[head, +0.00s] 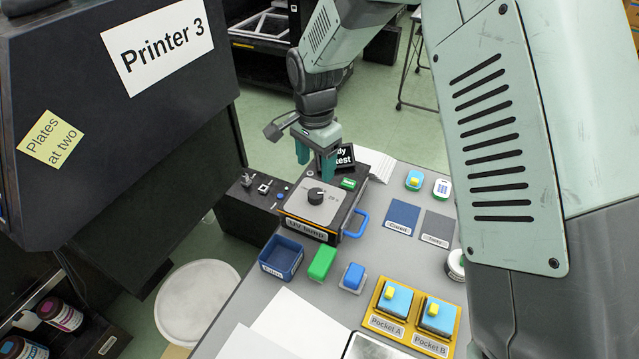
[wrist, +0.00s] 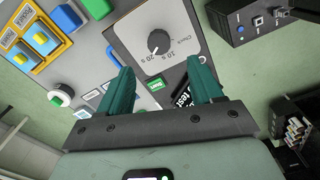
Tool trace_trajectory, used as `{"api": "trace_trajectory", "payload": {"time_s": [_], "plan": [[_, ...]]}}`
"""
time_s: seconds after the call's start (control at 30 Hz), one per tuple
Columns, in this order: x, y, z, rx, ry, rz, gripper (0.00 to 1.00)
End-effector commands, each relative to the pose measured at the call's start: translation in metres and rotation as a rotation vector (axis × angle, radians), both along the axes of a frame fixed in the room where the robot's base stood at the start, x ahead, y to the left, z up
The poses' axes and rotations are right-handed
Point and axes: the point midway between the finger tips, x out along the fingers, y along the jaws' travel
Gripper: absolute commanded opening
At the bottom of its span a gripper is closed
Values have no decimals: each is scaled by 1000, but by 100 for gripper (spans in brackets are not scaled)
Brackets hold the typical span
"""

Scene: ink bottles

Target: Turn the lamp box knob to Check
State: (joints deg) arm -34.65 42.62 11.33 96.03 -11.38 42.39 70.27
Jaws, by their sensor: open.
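The lamp box (head: 300,228), labelled UV lamp, stands on the grey table with a light plate on top. Its round dark knob (head: 315,196) also shows in the wrist view (wrist: 159,42), with Check, 10 s and 20 s printed around it. The knob's white mark seems to point toward 20 s, but it is small. My gripper (head: 315,166) is open and empty, pointing down above the back part of the box. In the wrist view, its green fingers (wrist: 160,80) are apart, and the knob lies beyond them, untouched.
A blue handle (head: 357,223) sticks out from the box's right side. A blue tray (head: 281,258), a green block (head: 322,263) and a blue block (head: 353,277) stand in front. A dark sign (head: 345,157) stands close behind the gripper. Printer 3 (head: 110,110) rises at left.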

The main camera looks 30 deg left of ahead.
Motion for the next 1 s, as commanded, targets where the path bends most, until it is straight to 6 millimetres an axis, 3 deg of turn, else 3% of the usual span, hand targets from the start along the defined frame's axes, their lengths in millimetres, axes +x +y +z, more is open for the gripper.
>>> {"api": "trace_trajectory", "payload": {"time_s": [0.2,0.4,0.6,0.87,1.0], "plan": [[-1,-1,-45,-3,5,1,65],[0,-1,-74,-2,3,1,65],[0,-1,-86,-1,0,1,65],[0,-1,-87,-1,0,1,65],[0,-1,-87,-1,0,1,44]]}}
